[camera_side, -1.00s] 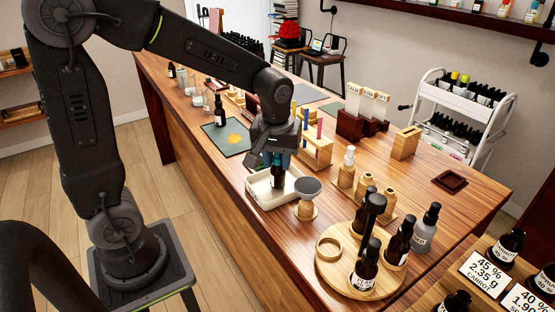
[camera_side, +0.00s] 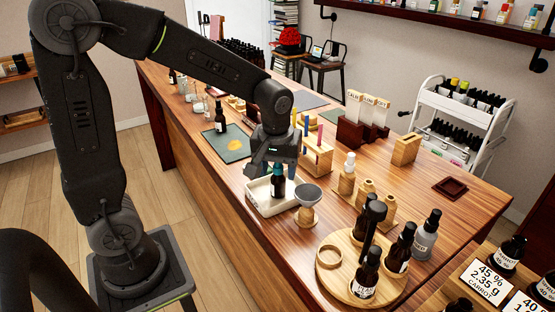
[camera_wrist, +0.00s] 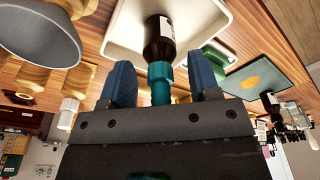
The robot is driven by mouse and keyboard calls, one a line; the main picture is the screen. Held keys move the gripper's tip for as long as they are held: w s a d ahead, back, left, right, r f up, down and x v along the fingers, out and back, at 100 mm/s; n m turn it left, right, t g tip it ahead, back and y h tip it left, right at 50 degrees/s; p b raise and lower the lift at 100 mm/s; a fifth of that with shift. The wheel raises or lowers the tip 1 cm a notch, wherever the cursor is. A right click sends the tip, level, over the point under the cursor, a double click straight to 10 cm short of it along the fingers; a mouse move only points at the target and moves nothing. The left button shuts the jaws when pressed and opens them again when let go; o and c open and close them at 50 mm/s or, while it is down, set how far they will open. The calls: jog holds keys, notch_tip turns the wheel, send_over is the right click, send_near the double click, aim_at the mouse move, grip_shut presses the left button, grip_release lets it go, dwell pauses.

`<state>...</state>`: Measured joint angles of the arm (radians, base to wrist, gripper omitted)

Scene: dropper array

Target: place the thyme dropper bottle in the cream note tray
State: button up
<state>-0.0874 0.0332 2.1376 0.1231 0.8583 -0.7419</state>
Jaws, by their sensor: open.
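The dark dropper bottle (camera_side: 278,187) with a teal top stands upright inside the cream tray (camera_side: 291,203); its label is too small to read. In the wrist view, the bottle (camera_wrist: 158,46) shows its dark body and part of a white label, with the cream tray (camera_wrist: 215,22) around it. My gripper (camera_side: 268,165) is at the upper part of the bottle in the side view. In the wrist view, my gripper's (camera_wrist: 162,82) blue fingers are apart, one on each side of the teal top, with gaps visible.
A grey funnel-shaped cup (camera_side: 308,195) on a wooden stand is close to the tray's right. A round wooden board (camera_side: 328,281) with several dark bottles stands at the front right. A wooden rack (camera_side: 317,158) stands behind the tray. A green mat (camera_side: 225,143) lies to the left.

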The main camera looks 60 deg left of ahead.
notch_tip(320, 180, up, 11)
jog(key=s+d, duration=0.1)
jog(key=s+d+f+m+t+h, duration=0.1)
jog(key=s+d+f+m+t, duration=0.1)
jog(key=s+m, duration=0.6)
jog(key=s+d+t, duration=0.1)
jog(key=s+t, duration=0.1)
jog(key=s, duration=0.2)
jog(key=shift+s+d+f+m, duration=0.2)
jog(key=shift+d+m, duration=0.1)
